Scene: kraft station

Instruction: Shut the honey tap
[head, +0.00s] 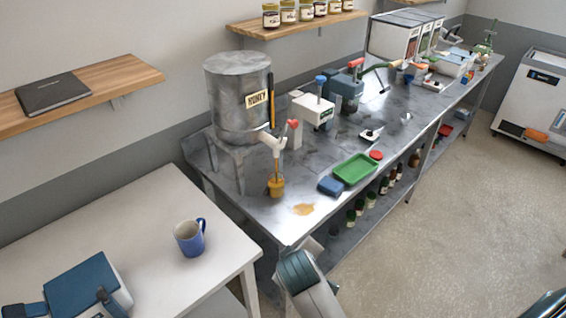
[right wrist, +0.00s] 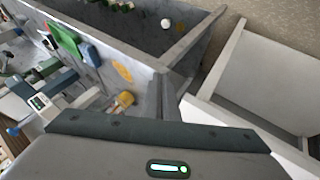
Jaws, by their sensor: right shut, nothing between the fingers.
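The honey tank (head: 236,112) is a grey metal drum with a HONEY label on the steel bench. Its pale tap (head: 272,142) juts out at the front, with a red-ended lever (head: 293,124) standing up. An amber stream (head: 276,168) runs from the tap to the honey jar (head: 277,188). The jar also shows in the right wrist view (right wrist: 126,99). My right gripper (head: 308,254) is low, in front of the bench's near corner, apart from the tap. It is shut and empty; its fingertips are hard to make out. My left gripper is out of view.
A honey-coloured puddle (head: 303,209), a blue sponge (head: 331,186) and a green tray (head: 355,169) lie near the bench's front edge. A blue mug (head: 189,239) and a blue-topped box (head: 85,286) stand on the white table (head: 130,205).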

